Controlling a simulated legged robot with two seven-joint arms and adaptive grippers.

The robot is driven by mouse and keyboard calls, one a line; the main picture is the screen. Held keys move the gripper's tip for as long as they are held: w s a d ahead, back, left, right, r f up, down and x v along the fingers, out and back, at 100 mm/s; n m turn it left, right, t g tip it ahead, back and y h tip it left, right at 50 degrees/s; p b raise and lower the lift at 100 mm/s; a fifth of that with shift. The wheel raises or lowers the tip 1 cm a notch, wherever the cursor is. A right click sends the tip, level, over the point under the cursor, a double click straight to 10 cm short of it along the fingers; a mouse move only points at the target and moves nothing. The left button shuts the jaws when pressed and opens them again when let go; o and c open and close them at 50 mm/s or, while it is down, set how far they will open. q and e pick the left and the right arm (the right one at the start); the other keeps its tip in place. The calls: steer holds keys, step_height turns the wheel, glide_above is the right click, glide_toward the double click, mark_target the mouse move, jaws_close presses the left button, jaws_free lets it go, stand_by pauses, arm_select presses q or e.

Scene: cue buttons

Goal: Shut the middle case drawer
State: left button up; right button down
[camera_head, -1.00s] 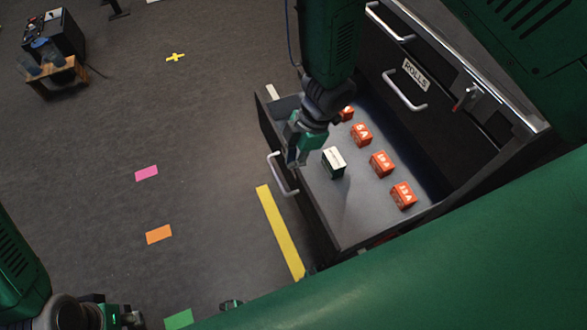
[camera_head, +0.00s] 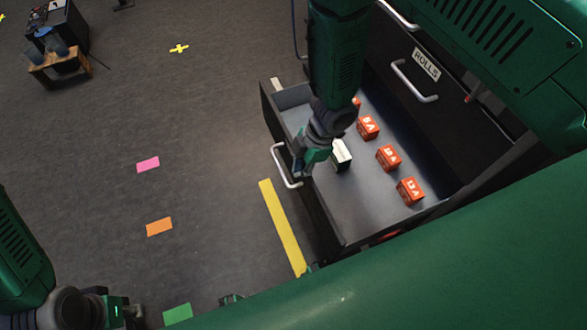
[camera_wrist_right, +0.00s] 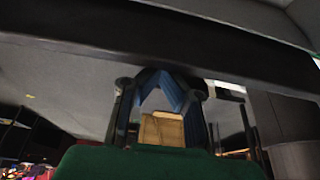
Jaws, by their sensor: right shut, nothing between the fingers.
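A dark case drawer (camera_head: 350,209) stands pulled out, with a grey inside, a dark front and a pale bar handle (camera_head: 279,170). Behind it is a closed drawer front labelled ROLLS (camera_head: 426,64), with its own bar handle (camera_head: 413,84). My right gripper (camera_head: 301,172) is shut and empty. It is at the open drawer's front edge, close beside the handle; whether it touches is unclear. In the right wrist view its blue fingers (camera_wrist_right: 162,92) converge below a dark bar. My left gripper (camera_head: 136,312) is low at the left, its fingers too small to read.
Several orange boxes (camera_head: 388,158) and a white-topped dark box (camera_head: 341,154) are in the open drawer. A yellow strip (camera_head: 283,228) lies on the floor before it. A small wooden stand (camera_head: 58,66) is far left. The floor between is clear apart from coloured patches.

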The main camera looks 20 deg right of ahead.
steer(key=shift+a, duration=0.1)
steer(key=shift+d, duration=0.35)
steer(key=d+p, duration=0.2)
steer(key=d, duration=2)
steer(key=shift+w+p, duration=0.35)
steer(key=shift+a, duration=0.1)
